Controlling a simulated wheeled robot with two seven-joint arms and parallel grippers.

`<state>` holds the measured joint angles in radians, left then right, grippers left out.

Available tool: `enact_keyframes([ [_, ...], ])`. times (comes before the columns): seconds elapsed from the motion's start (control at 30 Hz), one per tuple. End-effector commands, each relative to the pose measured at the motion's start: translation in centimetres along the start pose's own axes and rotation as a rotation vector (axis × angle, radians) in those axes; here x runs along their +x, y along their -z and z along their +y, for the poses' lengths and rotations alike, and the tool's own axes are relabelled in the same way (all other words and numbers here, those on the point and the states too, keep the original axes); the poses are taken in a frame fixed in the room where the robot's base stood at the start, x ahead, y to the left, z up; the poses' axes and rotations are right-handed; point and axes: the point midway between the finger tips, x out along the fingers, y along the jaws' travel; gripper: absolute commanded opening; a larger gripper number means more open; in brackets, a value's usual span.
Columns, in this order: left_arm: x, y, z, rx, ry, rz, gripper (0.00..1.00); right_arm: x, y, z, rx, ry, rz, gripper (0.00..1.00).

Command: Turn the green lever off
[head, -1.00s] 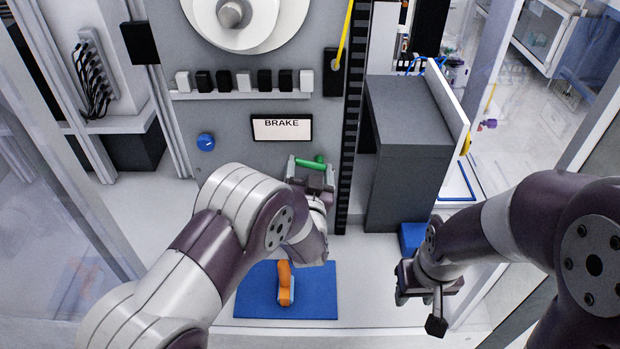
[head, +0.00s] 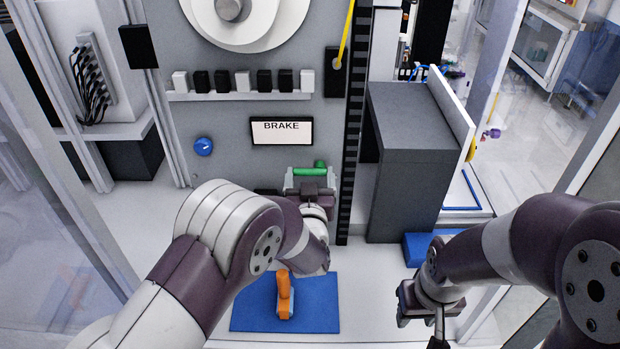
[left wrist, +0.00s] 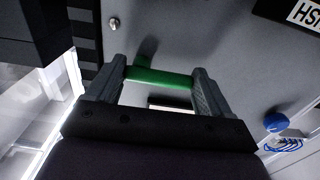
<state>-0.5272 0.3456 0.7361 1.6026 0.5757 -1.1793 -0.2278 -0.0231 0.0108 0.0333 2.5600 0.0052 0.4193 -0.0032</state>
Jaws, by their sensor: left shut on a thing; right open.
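The green lever (head: 311,171) is on the grey panel below the BRAKE sign (head: 282,130). Its handle lies roughly level in the head view. My left gripper (head: 310,175) is at the lever, its jaws shut on the handle. In the left wrist view the green lever (left wrist: 158,77) spans between the two fingers of my left gripper (left wrist: 158,84), one at each end. The lever's mount is partly hidden.
A blue knob (head: 203,146) sits left on the panel. An orange object (head: 284,293) stands on a blue mat (head: 255,312) below my left arm. A grey cabinet (head: 412,160) stands right of the black vertical rail (head: 350,130).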

Motion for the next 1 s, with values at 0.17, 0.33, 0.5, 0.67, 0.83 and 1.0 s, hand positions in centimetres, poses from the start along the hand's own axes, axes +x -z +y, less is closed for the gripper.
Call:
enact_keyframes([
  [0.17,-0.1,-0.2,0.0,-0.001,0.0,-0.004,0.94,0.0,0.0,0.0,0.0,0.0,0.0,0.43],
  [0.33,0.0,-0.1,0.0,0.0,0.0,-0.002,1.0,0.0,0.0,0.0,0.0,0.0,0.0,0.43],
  [0.5,-0.6,-0.1,0.1,-0.001,-0.001,-0.001,1.0,0.2,0.0,0.0,0.0,0.0,0.0,0.43],
  [0.67,-3.5,-0.3,0.1,-0.001,-0.003,-0.001,1.0,1.1,-0.1,0.0,0.0,0.0,0.0,0.43],
  [0.83,-8.1,-0.4,0.1,-0.001,-0.004,-0.002,1.0,2.0,-0.2,0.0,0.0,0.0,0.0,0.43],
  [1.0,-11.5,-0.2,0.1,-0.001,-0.004,-0.002,1.0,2.5,-0.3,0.0,0.0,0.0,0.0,0.43],
])
